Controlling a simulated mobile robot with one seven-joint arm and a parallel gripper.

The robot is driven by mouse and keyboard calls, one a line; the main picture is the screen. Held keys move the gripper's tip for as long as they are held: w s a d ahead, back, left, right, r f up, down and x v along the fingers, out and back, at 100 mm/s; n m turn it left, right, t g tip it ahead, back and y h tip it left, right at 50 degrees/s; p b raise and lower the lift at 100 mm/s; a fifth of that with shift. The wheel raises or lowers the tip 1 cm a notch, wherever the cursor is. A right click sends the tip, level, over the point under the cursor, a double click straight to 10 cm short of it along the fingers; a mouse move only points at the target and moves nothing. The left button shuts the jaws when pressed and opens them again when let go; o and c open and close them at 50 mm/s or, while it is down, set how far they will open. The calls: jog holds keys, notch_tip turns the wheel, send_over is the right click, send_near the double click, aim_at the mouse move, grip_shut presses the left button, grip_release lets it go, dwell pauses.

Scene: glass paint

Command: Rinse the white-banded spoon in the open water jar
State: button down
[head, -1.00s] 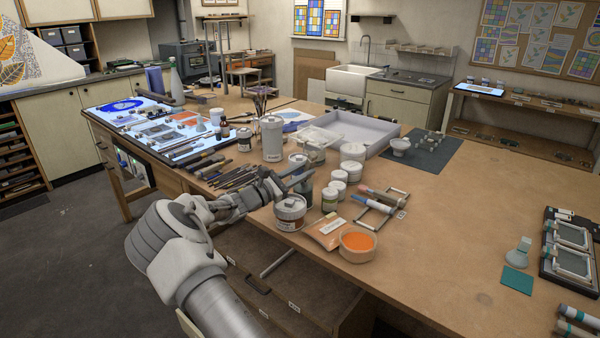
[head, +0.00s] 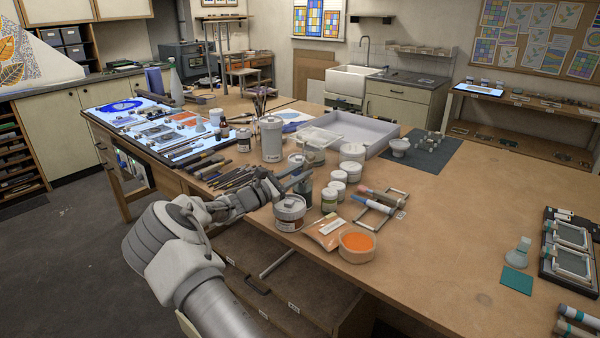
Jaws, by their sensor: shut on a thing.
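My gripper (head: 291,180) reaches over the near-left part of the wooden table, among the jars, and is shut on a slim thing. This looks like the spoon, but it is too small and too covered by the fingers to show a white band. A greyish, glass-like jar (head: 304,190) stands right at the fingertips and is partly hidden by them; it looks like the water jar. I cannot tell whether the spoon's end is inside it or above it.
A wide lidded tub (head: 290,213) stands just in front of my gripper. White-lidded jars (head: 338,189) stand to the right, and a tall grey canister (head: 272,139) behind. An orange bowl (head: 357,246) is near the front edge. The table's right middle (head: 450,220) is clear.

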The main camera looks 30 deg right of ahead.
aim_at(308, 157)
jog(key=shift+s+a+r+p, duration=0.1)
jog(key=shift+s+r+p, duration=0.3)
jog(key=shift+r+p, duration=0.35)
jog(key=shift+s+a+r+p, duration=0.1)
jog(key=shift+s+r+p, duration=0.35)
jog(key=shift+r, duration=0.5)
jog(key=shift+s+r+p, duration=0.35)
jog(key=shift+r+p, duration=0.25)
jog(key=shift+r, duration=0.25)
notch_tip(308, 157, up, 4)
jog(key=p, duration=0.2)
jog(key=shift+r+p, duration=0.25)
jog(key=shift+p, duration=0.15)
jog(key=shift+f, duration=0.1)
